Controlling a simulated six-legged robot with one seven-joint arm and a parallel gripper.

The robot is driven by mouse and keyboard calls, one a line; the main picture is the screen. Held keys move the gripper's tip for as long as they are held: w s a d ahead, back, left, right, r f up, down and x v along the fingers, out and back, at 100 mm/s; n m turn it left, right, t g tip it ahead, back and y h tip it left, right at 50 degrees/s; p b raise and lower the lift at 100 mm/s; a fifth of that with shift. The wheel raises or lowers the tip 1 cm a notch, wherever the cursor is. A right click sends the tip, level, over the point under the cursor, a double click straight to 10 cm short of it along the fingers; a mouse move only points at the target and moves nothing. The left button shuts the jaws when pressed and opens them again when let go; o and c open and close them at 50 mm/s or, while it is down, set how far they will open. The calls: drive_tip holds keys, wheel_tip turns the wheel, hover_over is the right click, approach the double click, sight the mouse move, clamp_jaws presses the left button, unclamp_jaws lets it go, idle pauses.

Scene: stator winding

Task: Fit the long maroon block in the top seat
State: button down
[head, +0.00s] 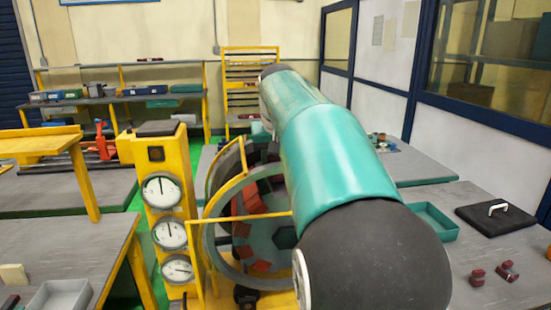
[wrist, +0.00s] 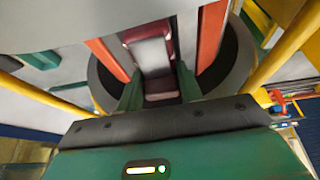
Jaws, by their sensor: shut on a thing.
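In the wrist view, my gripper (wrist: 158,88) has its two green fingers on either side of the long maroon block (wrist: 160,86). The block has maroon ends and a light grey middle. It is held in front of the round stator (wrist: 93,85), between two orange-red pieces (wrist: 108,58). Whether it touches the top seat cannot be told. In the head view, the stator ring (head: 209,250) stands in a yellow frame, with several red pieces inside. My teal arm hides my gripper, the held block and the ring's right part there.
A yellow post with gauges (head: 163,190) stands left of the stator. On the right table lie two small maroon pieces (head: 477,277), a teal tray (head: 435,222) and a black case (head: 495,215). Yellow bars (wrist: 285,50) flank the ring in the wrist view.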

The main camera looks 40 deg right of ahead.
drive_tip(key=shift+f, duration=0.15)
drive_tip(key=c, duration=0.8)
unclamp_jaws()
drive_tip(key=shift+s, duration=0.1)
drive_tip(key=shift+c, duration=0.2)
drive_tip(key=shift+a+f, duration=0.1)
drive_tip(key=shift+f, duration=0.1)
drive_tip(key=v, duration=1.4)
drive_tip(key=shift+r, duration=0.2)
